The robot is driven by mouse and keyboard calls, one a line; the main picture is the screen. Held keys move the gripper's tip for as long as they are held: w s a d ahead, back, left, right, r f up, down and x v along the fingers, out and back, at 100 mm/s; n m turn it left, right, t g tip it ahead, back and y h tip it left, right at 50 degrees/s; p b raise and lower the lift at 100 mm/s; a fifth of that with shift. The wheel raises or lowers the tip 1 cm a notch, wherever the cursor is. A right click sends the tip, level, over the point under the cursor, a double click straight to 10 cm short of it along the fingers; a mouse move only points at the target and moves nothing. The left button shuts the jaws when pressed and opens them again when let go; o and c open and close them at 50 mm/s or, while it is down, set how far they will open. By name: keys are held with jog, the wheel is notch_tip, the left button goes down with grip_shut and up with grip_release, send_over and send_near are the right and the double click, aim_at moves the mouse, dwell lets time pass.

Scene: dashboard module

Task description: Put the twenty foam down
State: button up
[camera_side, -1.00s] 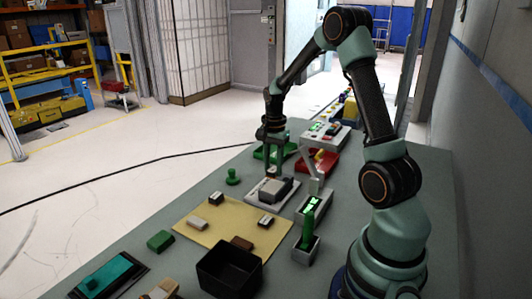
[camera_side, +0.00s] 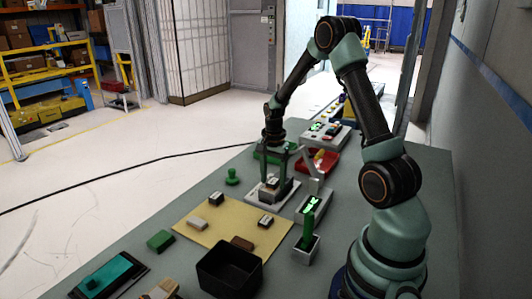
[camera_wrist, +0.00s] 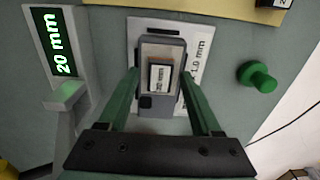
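The foam block, pale-topped with a dark-lettered label (camera_wrist: 160,76), sits on a grey block-like fixture (camera_wrist: 161,46) on a white plate (camera_wrist: 202,32) marked in mm. The label's number is too small to read surely. In the side view the foam (camera_side: 271,183) is on top of the fixture. My gripper (camera_wrist: 161,75) is open, with one green finger on each side of the fixture and gaps between the fingers and the foam. It also shows from the side (camera_side: 276,177). A display (camera_wrist: 61,45) beside it reads "20 mm".
A yellow mat (camera_side: 225,225) with several small blocks lies nearer the camera, next to a black bin (camera_side: 228,270). A green knob (camera_side: 232,178) stands left of the plate. A red tray (camera_side: 322,163) and a grey stand with green display (camera_side: 310,225) are on the right.

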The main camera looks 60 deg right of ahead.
aim_at(273, 181)
notch_tip(273, 181, up, 12)
jog(key=s+a+r+n+t, duration=0.2)
jog(key=a+n, duration=0.4)
jog(key=a, duration=0.1)
jog(key=s+a+r+n+t, duration=0.1)
jog(key=s+a+r+n, duration=0.1)
jog(key=a+n, duration=0.4)
jog(key=s+a+r+n+t, duration=0.2)
jog(key=a+n, duration=0.4)
jog(key=a, duration=0.3)
notch_tip(273, 181, up, 2)
jog(key=shift+s+a+r+t, duration=0.1)
jog(key=shift+s+a+t, duration=0.2)
jog(key=shift+s, duration=0.3)
